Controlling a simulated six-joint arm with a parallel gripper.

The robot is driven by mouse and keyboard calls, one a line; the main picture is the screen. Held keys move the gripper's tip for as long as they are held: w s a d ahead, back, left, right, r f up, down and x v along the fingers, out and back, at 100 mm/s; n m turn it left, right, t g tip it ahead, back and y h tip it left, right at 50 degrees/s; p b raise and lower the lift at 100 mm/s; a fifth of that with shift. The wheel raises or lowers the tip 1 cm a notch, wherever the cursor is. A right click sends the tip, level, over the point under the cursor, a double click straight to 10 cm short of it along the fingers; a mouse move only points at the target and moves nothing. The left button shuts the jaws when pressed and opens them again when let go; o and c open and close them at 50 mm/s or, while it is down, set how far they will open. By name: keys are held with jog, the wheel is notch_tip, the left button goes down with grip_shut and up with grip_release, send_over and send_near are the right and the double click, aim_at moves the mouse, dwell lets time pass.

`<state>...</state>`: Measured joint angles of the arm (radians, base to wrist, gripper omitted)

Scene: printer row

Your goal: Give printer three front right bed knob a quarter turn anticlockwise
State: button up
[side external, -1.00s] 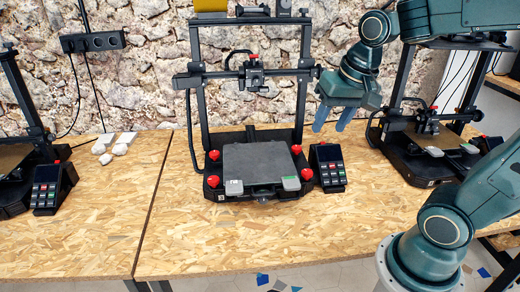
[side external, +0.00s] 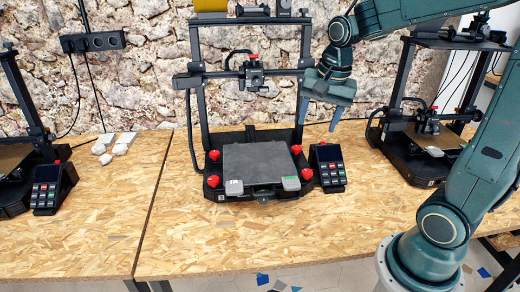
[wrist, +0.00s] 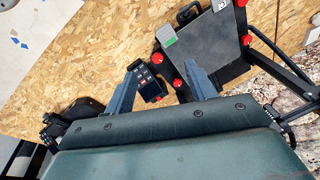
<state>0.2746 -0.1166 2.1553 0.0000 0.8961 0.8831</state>
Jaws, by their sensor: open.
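The middle printer (side external: 258,195) has a grey bed (side external: 258,160) with a red knob near each corner. I cannot read a number on it. Its front right knob (side external: 307,174) is uncovered, beside the grey clip at the bed's right front. In the wrist view this knob (wrist: 164,52) shows ahead of my fingers, close to the green-marked clip. The rear right knob (wrist: 177,83) shows between the fingers' lines. My gripper (side external: 318,126) is open and empty, fingers pointing down. It hangs above the right side of the printer and touches no knob.
A control panel (side external: 328,168) with a screen stands just right of the front right knob. The printer's right upright (side external: 303,85) is close to my gripper's left. Other printers stand at left (side external: 15,165) and right (side external: 415,150). The board in front is clear.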

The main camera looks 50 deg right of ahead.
aim_at(307, 172)
jog(key=w+d+f+m+g, duration=0.2)
jog(key=w+d+f+m, duration=0.4)
jog(key=d+f+m, duration=0.3)
jog(key=d+m, duration=0.1)
jog(key=m, duration=0.1)
jog(key=shift+d+f+m+y, duration=0.15)
jog(key=shift+f+m+y, duration=0.1)
jog(key=shift+m+y, duration=0.05)
jog(key=shift+f, duration=0.1)
notch_tip(307, 172, down, 14)
jog(key=shift+r, duration=0.2)
jog(key=shift+c, duration=0.3)
jog(key=c, duration=0.9)
